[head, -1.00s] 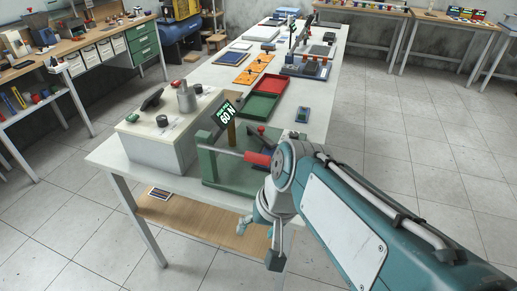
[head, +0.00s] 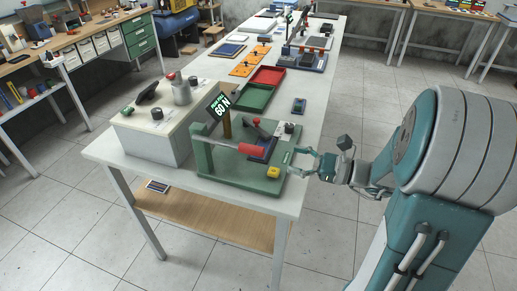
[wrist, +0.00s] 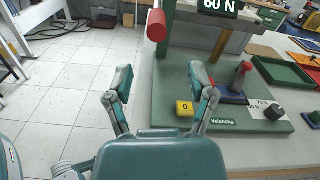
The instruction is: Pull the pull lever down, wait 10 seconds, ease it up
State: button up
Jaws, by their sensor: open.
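The pull lever is on a green stand (head: 203,160). Its bar runs sideways from the stand's post and ends in a red cylindrical grip (head: 252,150). The red grip also hangs at the top of the wrist view (wrist: 157,25). A sign on the stand reads 60 N (head: 219,106). My gripper (head: 314,166) is open and empty, to the right of the stand and apart from the red grip. In the wrist view its two fingers (wrist: 162,76) are spread, with the grip above and between them.
The stand's base carries a yellow block (head: 273,172) marked 0, a second red-tipped lever (wrist: 243,68) and a dark knob (wrist: 274,112). A control box (head: 150,150) stands at left. Red (head: 267,70) and green trays lie behind. Open floor is at right.

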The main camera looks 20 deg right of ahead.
aim_at(254, 148)
jog(key=x, duration=1)
jog(key=shift+w+a, duration=0.1)
jog(key=shift+a, duration=0.25)
grip_shut()
